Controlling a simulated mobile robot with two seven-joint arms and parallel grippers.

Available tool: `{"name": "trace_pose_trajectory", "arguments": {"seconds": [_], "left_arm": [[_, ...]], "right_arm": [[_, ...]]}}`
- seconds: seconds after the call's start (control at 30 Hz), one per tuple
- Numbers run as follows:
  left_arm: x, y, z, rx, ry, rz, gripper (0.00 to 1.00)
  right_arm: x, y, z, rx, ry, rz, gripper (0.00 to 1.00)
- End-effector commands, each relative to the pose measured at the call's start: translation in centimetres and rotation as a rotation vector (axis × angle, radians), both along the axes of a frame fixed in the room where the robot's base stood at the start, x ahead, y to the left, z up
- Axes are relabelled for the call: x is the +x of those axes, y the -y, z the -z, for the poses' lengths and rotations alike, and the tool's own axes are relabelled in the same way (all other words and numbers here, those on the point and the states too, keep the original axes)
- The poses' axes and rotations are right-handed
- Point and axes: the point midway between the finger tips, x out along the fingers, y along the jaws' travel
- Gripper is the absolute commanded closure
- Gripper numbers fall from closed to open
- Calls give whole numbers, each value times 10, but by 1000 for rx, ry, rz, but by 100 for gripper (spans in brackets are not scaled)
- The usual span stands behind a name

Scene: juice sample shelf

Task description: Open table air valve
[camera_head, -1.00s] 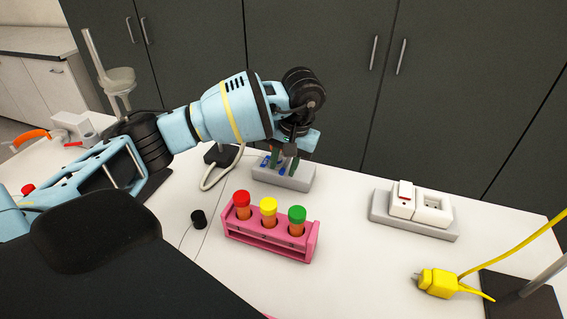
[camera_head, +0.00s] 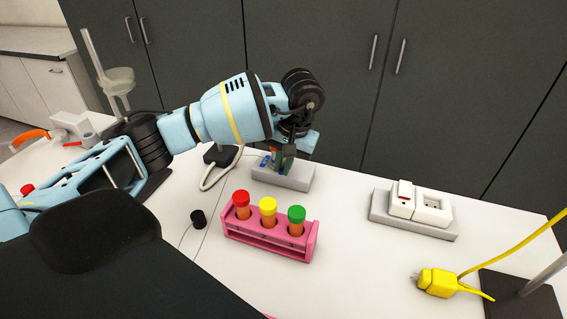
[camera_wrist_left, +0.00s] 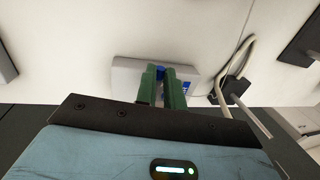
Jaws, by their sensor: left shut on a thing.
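A light grey valve block (camera_head: 298,181) with blue valve handles (camera_head: 264,162) stands on the white table, behind the pink rack. My left gripper (camera_head: 281,165) reaches down over the block from above. In the left wrist view its two green fingers (camera_wrist_left: 167,80) are closed around a small blue valve handle (camera_wrist_left: 160,71). The fingers hide most of that handle, so its turn angle cannot be told. The grey block (camera_wrist_left: 124,68) shows behind the fingers there. My right gripper is in neither current view.
A pink rack (camera_head: 268,243) with red-, yellow- and green-capped tubes stands in front of the block. A white switch and socket unit (camera_head: 420,205) sits to the right, with a yellow plug (camera_head: 438,282) nearer. Dark cabinets (camera_head: 330,80) stand behind the table.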

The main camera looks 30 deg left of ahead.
Motion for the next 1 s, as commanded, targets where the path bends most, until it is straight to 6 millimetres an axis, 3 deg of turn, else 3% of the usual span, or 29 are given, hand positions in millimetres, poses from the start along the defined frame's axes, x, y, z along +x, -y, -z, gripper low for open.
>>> {"name": "trace_pose_trajectory", "arguments": {"seconds": [0.37, 1.0], "left_arm": [[6, -1, -8, -32, -131, -5, 100], [18, -5, -24, -101, -401, -5, 100]], "right_arm": [[-5, -4, 7, 9, -17, 11, 64], [0, -1, 1, 1, -1, 1, 64]]}}
